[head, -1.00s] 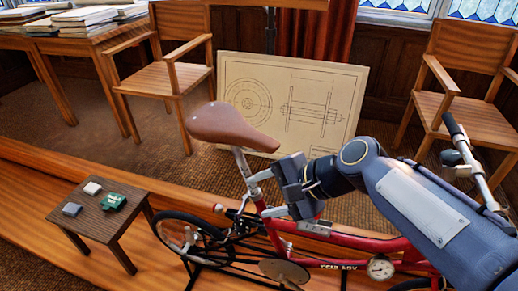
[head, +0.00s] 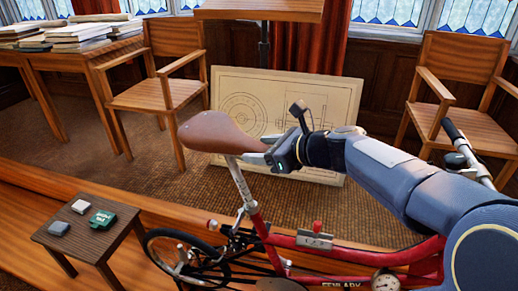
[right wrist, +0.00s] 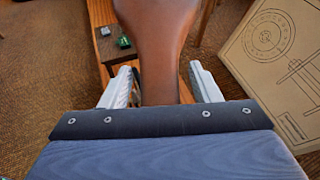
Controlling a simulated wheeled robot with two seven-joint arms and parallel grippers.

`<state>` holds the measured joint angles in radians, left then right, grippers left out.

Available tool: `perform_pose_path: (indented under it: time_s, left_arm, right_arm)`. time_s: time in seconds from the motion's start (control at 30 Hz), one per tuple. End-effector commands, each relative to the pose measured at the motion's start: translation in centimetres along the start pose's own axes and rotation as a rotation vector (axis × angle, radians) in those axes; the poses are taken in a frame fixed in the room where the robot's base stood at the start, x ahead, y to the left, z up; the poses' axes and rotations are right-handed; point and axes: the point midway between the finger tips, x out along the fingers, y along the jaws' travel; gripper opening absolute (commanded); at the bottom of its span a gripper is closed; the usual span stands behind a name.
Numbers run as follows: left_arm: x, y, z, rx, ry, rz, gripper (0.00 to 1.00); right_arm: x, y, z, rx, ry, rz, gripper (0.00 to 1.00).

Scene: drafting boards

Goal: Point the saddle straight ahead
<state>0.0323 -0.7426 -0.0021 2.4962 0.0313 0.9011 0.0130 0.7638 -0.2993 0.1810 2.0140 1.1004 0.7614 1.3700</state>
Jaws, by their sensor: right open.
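The brown saddle (head: 214,131) sits on a silver seat post (head: 240,183) above the red bicycle (head: 335,252). In the head view its wide end is at the left and its narrow nose points right. My right gripper (head: 258,158) is at the nose. In the right wrist view the nose of the saddle (right wrist: 160,75) runs between the two open fingers of my right gripper (right wrist: 160,88), with a gap showing on each side. My left gripper is not in view.
A small dark wooden table (head: 98,236) at the lower left holds a few small boxes. A drawing board (head: 330,105) leans behind the bicycle. Wooden chairs (head: 165,90) stand behind at left and right. The carpet left of the saddle is clear.

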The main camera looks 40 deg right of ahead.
Motion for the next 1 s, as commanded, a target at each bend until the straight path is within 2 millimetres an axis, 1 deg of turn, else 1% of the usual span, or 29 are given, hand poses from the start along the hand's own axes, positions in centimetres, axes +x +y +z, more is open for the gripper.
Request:
perform_pose_path:
  time_s: [0.03, 0.13, 0.37, 0.47, 0.8, 0.83, 0.93, 1.0]
  left_arm:
    - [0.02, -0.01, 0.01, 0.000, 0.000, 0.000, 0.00]
    - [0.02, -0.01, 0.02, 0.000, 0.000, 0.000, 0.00]
    - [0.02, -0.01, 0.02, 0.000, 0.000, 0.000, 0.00]
    - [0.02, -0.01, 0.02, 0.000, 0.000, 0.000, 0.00]
    - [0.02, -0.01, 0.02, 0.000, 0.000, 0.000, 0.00]
    - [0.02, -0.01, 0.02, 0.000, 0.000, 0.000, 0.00]
    - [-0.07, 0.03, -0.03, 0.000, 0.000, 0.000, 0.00]
    - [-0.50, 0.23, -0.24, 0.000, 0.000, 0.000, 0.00]
  right_arm:
    - [0.44, 0.02, -0.02, 0.001, 0.000, 0.001, 0.56]
    - [0.89, 0.02, -0.01, 0.001, 0.000, 0.000, 0.56]
    - [0.96, 0.02, 0.02, 0.000, -0.001, -0.001, 0.56]
    - [0.95, 0.03, 0.02, 0.000, 0.000, 0.000, 0.46]
    - [0.94, 0.02, 0.01, -0.001, 0.000, -0.001, 0.01]
    - [0.93, 0.02, 0.01, -0.001, 0.000, -0.001, 0.00]
    - [0.92, -0.04, 0.07, 0.000, 0.000, 0.002, 0.00]
    - [0.88, -0.33, 0.27, -0.001, 0.000, 0.019, 0.00]
